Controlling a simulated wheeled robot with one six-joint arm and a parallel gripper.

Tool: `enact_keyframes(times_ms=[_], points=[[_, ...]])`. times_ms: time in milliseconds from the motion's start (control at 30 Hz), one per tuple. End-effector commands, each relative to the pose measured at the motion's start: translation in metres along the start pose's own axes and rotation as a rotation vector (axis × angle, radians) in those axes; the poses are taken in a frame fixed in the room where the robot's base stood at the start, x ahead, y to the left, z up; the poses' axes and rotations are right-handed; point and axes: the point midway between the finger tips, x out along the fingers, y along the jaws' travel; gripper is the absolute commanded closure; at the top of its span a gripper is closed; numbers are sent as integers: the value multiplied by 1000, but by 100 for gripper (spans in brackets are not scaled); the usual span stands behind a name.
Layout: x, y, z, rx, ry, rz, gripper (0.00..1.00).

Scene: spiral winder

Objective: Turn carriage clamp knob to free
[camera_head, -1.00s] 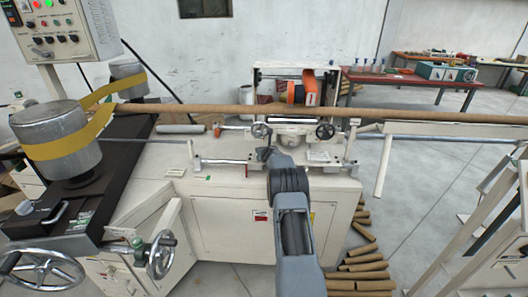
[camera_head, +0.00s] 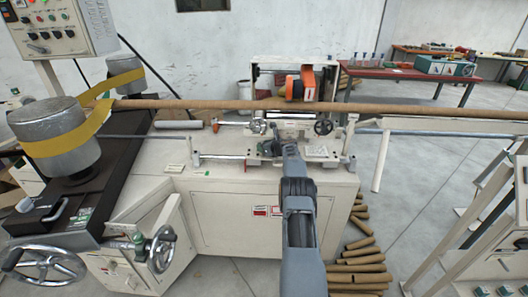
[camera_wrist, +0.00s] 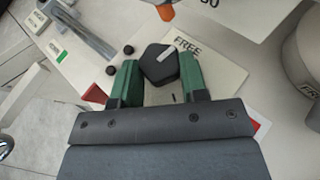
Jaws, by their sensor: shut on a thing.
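The black clamp knob (camera_wrist: 160,65) shows in the wrist view on a pale plate (camera_wrist: 222,74). A white mark on its top slants up and right, on the side of the printed word FREE (camera_wrist: 187,46). My gripper (camera_wrist: 161,75) has a green finger on each side of the knob and is shut on it. In the head view my gripper (camera_head: 272,147) is low over the carriage on the cream machine top, and I cannot make out the knob there.
A long brown tube (camera_head: 220,105) crosses above the machine. In the wrist view, two small black knobs (camera_wrist: 128,50) and a metal bar (camera_wrist: 85,32) lie left of the knob.

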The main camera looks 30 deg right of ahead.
Motion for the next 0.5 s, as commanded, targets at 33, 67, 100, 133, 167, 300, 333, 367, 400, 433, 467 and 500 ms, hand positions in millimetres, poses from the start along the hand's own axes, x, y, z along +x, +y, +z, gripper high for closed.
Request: enact_keyframes(times_ms=[33, 67, 100, 133, 167, 300, 333, 367, 400, 433, 467, 500], points=[[2, -1, -5, -6, 0, 10, 84], [2, -1, -5, -7, 1, 15, 84], [1, -1, -4, -11, 0, 22, 84], [1, -1, -4, -12, 1, 27, 84], [1, -1, -3, -14, 0, 31, 84], [1, -1, -3, -19, 1, 46, 84], [1, -1, -2, -20, 1, 48, 84], [0, -1, -2, -21, 0, 49, 84], [0, -1, -1, -21, 0, 51, 84], [0, -1, -1, -21, 0, 52, 84], [0, -1, -1, -21, 1, 53, 84], [0, -1, -1, -21, 1, 54, 84]])
